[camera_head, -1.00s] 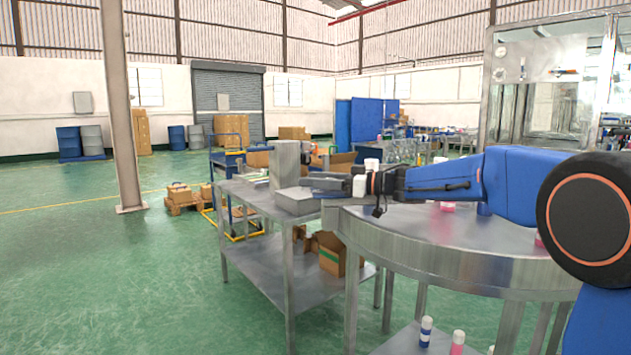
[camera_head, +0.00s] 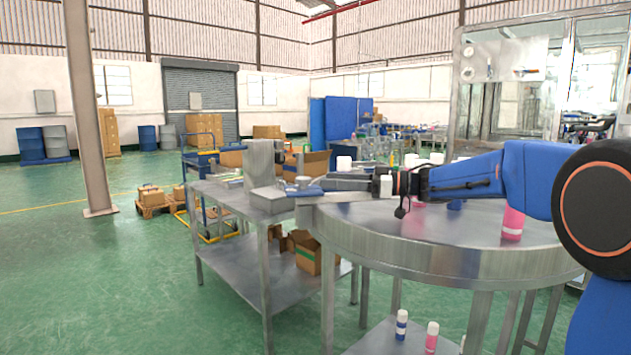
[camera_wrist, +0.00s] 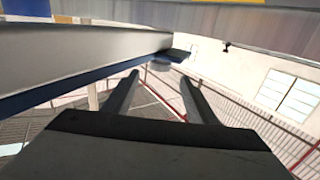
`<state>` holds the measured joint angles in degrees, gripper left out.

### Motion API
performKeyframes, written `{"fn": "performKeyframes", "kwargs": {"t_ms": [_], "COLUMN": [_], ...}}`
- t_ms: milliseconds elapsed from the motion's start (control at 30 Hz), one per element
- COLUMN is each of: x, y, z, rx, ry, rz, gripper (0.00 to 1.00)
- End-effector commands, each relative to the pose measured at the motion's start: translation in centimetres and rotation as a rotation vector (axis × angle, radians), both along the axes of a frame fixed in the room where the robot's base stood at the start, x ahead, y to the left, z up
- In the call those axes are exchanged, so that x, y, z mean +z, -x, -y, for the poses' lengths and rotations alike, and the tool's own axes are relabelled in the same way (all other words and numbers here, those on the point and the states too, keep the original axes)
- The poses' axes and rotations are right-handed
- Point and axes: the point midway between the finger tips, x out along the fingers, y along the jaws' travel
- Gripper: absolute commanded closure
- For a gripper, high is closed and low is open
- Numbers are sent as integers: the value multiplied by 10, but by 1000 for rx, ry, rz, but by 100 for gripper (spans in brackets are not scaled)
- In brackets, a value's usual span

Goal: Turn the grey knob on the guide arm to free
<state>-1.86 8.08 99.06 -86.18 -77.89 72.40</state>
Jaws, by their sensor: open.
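My gripper (camera_head: 318,186) reaches left over the rim of the round steel table in the head view, small and hard to make out there. In the wrist view its two dark fingers (camera_wrist: 160,88) are spread apart, with nothing seen held between them. A long grey and blue beam (camera_wrist: 90,62), perhaps the guide arm, crosses the wrist view from the left and ends near the fingertips.
The round steel table (camera_head: 440,262) carries pink and white cans (camera_head: 513,222). A steel side table (camera_head: 222,212) stands to its left, with a grey upright metal block (camera_head: 259,163) on it. Cardboard boxes (camera_head: 309,259) lie on the lower shelf. Green floor is free at left.

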Motion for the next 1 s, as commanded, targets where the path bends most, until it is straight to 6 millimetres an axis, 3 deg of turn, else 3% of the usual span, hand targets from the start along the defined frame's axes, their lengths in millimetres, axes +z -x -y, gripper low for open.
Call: {"fn": "performKeyframes", "kwargs": {"t_ms": [100, 300, 733, 867, 1000], "x": [0, -1, 0, 12, 38], "y": [3, 7, 8, 10, 13], "z": [20, 38, 42, 45, 52], "rx": [-3, -1, -2, -25, -80], "ry": [0, 0, -1, -10, -32], "rz": [0, -1, 1, 38, 115], "gripper": [48, 48, 48, 48, 48]}}
